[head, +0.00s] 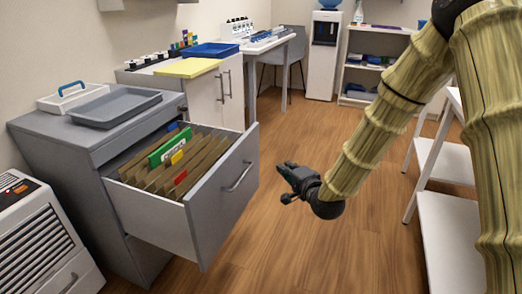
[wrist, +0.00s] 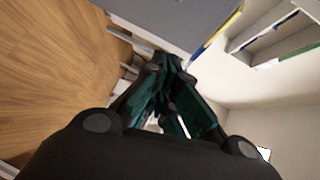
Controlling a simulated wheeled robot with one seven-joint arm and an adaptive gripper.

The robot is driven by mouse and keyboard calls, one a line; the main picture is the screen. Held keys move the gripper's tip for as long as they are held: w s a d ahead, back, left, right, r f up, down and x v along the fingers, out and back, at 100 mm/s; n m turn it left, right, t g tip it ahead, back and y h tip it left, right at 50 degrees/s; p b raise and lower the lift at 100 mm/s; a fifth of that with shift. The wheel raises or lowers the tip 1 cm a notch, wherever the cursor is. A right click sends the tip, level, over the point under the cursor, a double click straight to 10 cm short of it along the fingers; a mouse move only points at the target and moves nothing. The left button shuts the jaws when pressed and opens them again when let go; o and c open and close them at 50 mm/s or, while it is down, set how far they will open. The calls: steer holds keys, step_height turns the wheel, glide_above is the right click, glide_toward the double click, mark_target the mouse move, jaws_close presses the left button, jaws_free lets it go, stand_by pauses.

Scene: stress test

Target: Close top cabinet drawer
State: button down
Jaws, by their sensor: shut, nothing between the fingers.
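The top drawer (head: 222,203) of the grey cabinet (head: 62,160) stands pulled far out in the head view. It holds several brown folders (head: 165,172) with coloured tabs, and its front has a metal bar handle (head: 239,177). My gripper (head: 283,170) is shut and empty, in the air to the right of the drawer front, with a visible gap in the picture. In the wrist view my gripper's dark fingers (wrist: 165,75) are closed together. A grey surface, perhaps the drawer front, shows at the top there, with an open box-like shape to the right.
A grey tray (head: 117,107) and a white caddy (head: 75,96) with a blue handle stand on the cabinet. A white slatted appliance (head: 38,240) is at left. White shelves (head: 447,215) stand at right. The wooden floor (head: 300,235) between is clear.

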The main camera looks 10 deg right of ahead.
steer(key=w+r+m+t+b, duration=0.2)
steer(key=w+r+b, duration=0.1)
steer(key=r, duration=0.2)
steer(key=b, duration=0.5)
glide_toward(255, 128)
steer(key=w, duration=0.4)
steer(key=shift+w+a+f+y+b, duration=0.2)
steer(key=shift+w+a+y+b, duration=0.1)
steer(key=shift+a+b, duration=0.1)
steer(key=shift+a, duration=0.1)
